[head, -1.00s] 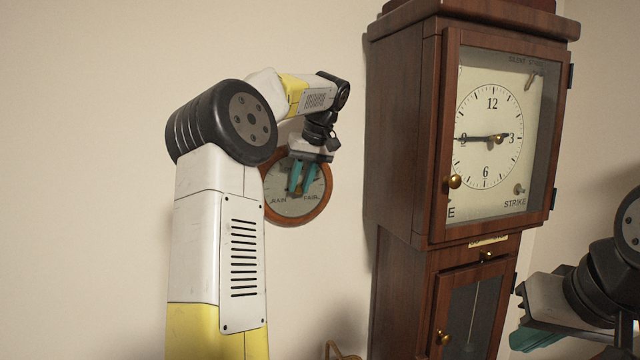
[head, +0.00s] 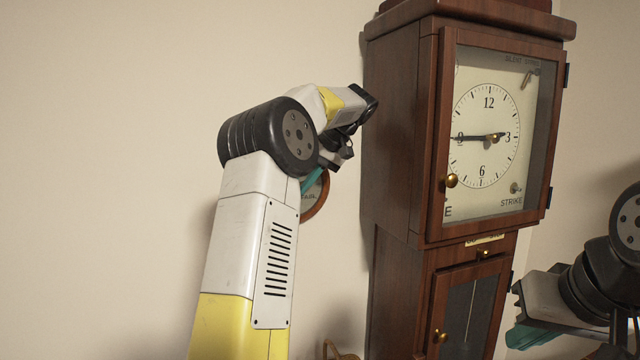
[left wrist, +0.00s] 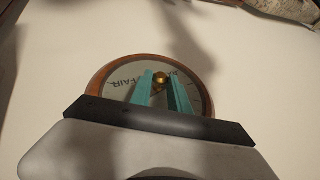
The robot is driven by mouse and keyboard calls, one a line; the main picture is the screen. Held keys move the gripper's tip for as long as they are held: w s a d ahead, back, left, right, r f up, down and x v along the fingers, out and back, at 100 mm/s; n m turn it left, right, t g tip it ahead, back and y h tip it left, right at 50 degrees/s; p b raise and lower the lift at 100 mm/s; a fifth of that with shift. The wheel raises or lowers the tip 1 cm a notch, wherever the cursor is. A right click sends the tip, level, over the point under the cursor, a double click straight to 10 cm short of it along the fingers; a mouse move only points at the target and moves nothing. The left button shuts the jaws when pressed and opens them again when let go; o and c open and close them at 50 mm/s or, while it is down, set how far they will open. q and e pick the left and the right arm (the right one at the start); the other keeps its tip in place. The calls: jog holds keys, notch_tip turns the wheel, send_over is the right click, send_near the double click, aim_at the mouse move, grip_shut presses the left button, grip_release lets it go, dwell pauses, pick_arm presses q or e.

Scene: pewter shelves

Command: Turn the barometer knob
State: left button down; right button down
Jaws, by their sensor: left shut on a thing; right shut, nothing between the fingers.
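The barometer (head: 316,196) is a round dial with a wooden rim on the wall, left of the clock. In the head view my left arm covers most of it. In the left wrist view the barometer (left wrist: 104,83) shows a pale face with the word FAIR and a brass knob (left wrist: 160,80) at its middle. My left gripper (left wrist: 163,84) has teal fingers, one on each side of the knob, and is shut on it. In the head view a teal finger of the left gripper (head: 312,181) shows beside the rim. My right gripper (head: 522,338) is at the lower right, away from the barometer, shut and empty.
A tall wooden clock (head: 405,130) stands just right of the barometer, close to my left wrist. Its glazed door has a brass knob (head: 451,181). The wall (head: 120,130) to the left is bare.

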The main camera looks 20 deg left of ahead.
pick_arm(q)
jog(key=c, duration=1.2)
grip_release()
jog(key=shift+c, duration=0.2)
jog(key=v, duration=0.8)
